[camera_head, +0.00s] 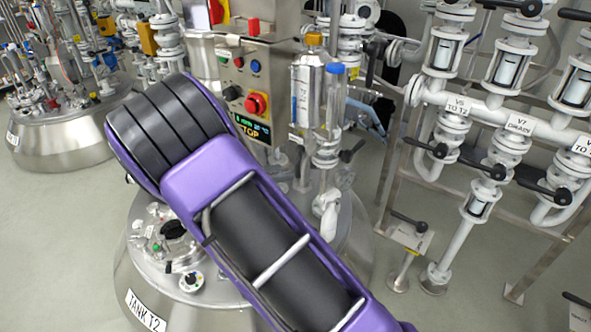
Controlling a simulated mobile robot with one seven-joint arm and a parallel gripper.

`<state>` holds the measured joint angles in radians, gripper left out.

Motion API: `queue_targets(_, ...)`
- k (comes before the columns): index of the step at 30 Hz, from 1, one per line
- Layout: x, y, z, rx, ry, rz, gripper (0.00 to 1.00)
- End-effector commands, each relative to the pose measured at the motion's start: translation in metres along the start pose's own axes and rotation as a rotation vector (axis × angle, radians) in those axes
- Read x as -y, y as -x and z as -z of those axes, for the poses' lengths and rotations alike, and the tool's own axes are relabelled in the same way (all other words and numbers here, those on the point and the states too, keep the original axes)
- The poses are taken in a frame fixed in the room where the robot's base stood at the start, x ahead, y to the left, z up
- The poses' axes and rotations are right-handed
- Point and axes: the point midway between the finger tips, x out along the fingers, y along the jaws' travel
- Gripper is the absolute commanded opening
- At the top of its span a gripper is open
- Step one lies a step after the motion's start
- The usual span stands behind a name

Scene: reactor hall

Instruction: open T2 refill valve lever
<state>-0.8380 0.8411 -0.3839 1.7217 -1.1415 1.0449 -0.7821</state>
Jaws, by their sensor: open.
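Tank T2 (146,312), a steel vessel with a white label, stands at the bottom centre, partly hidden behind my purple and black arm. A smaller black lever (352,152) sits by the pipework above the tank. No label in view reads "refill", so I cannot tell for certain which lever is meant. My gripper is outside the picture; only my arm shows, crossing the centre.
A control box (244,85) with a red knob and a display stands behind my arm. A bottle with a blue cap (335,95) stands beside it. A drain valve lever (482,165) is close to the T2 one. Another tank (65,140) is at left. Grey floor lies between.

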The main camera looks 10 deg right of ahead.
Motion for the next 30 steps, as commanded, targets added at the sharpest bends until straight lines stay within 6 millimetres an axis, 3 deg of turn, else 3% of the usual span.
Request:
queue_targets(6,-0.001,0.048,-0.001,-0.001,0.001,-0.004,0.49)
queue_targets(12,0.0,0.07,0.0,0.001,0.0,-0.001,0.49)
queue_targets(30,-0.003,0.075,-0.005,-0.002,-0.015,-0.012,0.49)
